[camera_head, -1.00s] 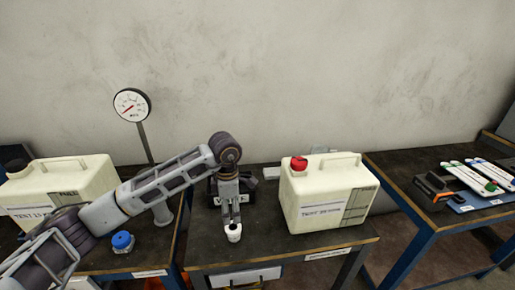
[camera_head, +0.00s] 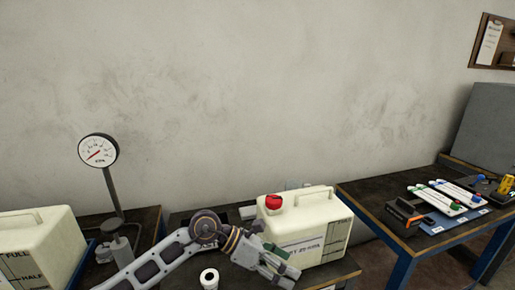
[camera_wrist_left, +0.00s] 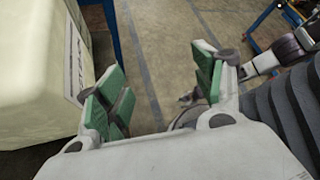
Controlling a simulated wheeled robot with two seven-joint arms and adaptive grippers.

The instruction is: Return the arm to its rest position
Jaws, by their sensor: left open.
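My left gripper (camera_head: 283,264) is open and empty, in front of the lower part of the cream canister (camera_head: 318,230) with the red cap (camera_head: 273,202). Its fingers have green pads and point to the right. In the left wrist view the two fingers (camera_wrist_left: 155,88) are spread apart with only floor between them. The canister (camera_wrist_left: 35,60) fills the left side there, beside one finger; I cannot tell whether they touch. My left arm (camera_head: 150,268) reaches in low from the left. My right gripper does not show.
A small white cylinder (camera_head: 209,279) stands on the middle table. A pressure gauge (camera_head: 98,150) and another cream canister (camera_head: 40,245) stand on the left.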

